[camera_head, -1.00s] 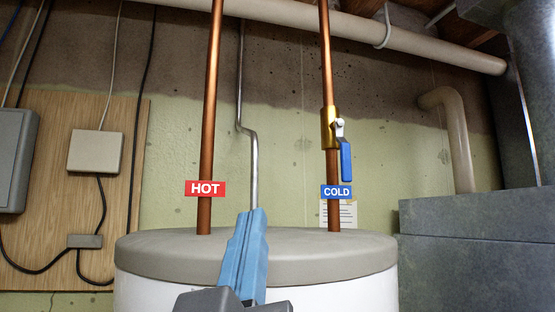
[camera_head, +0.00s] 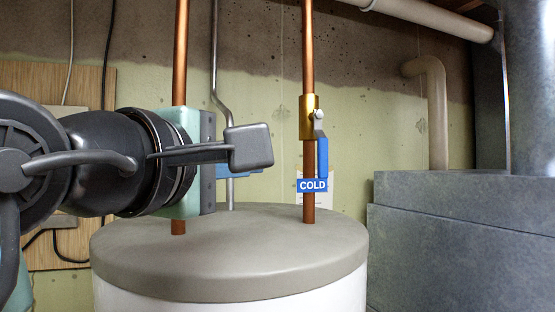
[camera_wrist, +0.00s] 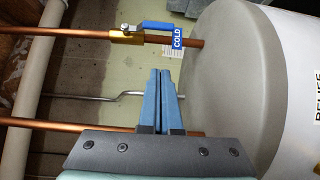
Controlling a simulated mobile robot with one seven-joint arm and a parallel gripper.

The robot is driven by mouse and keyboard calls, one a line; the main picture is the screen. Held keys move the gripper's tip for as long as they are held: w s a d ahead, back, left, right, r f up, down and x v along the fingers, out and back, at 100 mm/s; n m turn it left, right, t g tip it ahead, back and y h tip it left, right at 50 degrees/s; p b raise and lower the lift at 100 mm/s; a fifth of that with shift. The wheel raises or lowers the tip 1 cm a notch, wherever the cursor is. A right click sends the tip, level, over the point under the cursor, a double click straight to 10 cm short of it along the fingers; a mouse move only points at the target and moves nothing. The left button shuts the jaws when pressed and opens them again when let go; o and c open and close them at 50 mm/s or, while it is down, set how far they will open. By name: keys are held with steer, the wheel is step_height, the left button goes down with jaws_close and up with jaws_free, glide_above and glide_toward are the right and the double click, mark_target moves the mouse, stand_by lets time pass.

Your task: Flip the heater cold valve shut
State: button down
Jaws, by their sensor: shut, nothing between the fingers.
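The cold valve is a brass body (camera_head: 308,118) on the right copper pipe, with a blue lever (camera_head: 322,157) hanging down alongside the pipe. In the wrist view, the valve body (camera_wrist: 127,37) and lever (camera_wrist: 168,26) show sideways, the lever parallel to the pipe. A blue COLD tag (camera_head: 312,185) sits just below the lever. My gripper's blue fingers (camera_wrist: 159,72) are shut and empty, pointing towards the cold pipe, apart from the lever. In the head view my gripper (camera_head: 222,172) is left of the valve, mostly hidden behind my wrist parts.
The grey-topped heater tank (camera_head: 230,250) stands below the pipes. The left copper pipe (camera_head: 180,50) passes behind my wrist, and a thin grey pipe (camera_head: 216,60) rises between the two. Grey metal ductwork (camera_head: 465,230) stands at right. The space right of the valve is clear.

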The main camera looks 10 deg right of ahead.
mark_target(320, 143)
steer(key=shift+w+d, duration=0.1)
steer(key=s+d+p+x, duration=0.1)
steer(key=p+x, duration=0.5)
steer(key=x, duration=0.6)
steer(key=shift+d+p, duration=0.3)
steer(key=shift+d, duration=0.55)
steer(key=shift+s, duration=0.1)
